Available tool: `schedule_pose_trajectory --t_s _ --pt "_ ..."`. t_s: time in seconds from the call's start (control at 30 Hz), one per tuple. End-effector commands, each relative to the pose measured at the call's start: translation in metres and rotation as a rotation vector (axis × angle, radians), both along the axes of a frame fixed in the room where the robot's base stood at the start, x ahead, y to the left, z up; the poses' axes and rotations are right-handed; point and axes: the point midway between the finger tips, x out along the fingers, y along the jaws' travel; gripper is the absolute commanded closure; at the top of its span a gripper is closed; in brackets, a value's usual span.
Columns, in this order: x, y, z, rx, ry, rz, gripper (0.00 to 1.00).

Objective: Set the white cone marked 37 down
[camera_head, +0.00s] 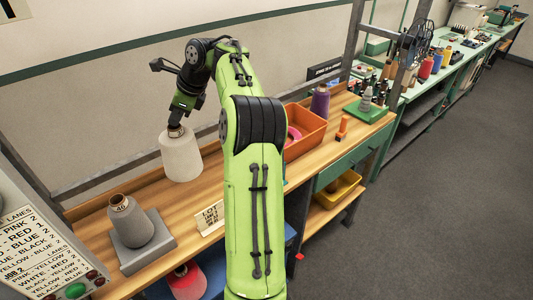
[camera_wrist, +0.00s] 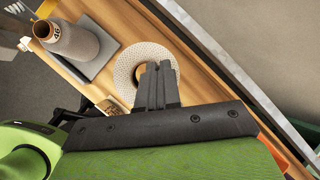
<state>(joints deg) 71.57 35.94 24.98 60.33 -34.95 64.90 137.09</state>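The white cone (camera_head: 181,158) hangs below my gripper (camera_head: 176,130) over the left part of the wooden bench (camera_head: 204,190). It looks upright; no number is readable on it. In the wrist view, my gripper's fingers (camera_wrist: 157,78) are close together at the brown tip of the white cone (camera_wrist: 126,73), and the gripper looks shut on that tip. The fingers hide part of the cone's top. Whether the cone's base touches the bench or is a little above it, I cannot tell.
A lot card (camera_head: 210,219) stands in front. An orange bin (camera_head: 304,138) and purple cone (camera_head: 320,102) are to the right. Bare wood surrounds the white cone.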

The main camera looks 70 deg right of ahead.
Motion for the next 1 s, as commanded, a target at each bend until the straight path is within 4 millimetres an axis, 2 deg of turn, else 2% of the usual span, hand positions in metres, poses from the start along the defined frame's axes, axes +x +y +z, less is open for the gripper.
schedule_pose_trajectory --t_s 0.3,0.47,0.57,0.77,1.0 --pt "0.011 -0.034 0.006 -0.030 0.009 0.062 1.00" --pt "0.012 -0.037 0.003 -0.032 0.011 0.072 1.00" --pt "0.012 -0.037 -0.008 -0.032 0.013 0.072 1.00" --pt "0.011 -0.037 -0.051 -0.030 0.014 0.071 1.00" --pt "0.012 -0.036 -0.081 -0.031 0.013 0.073 1.00"
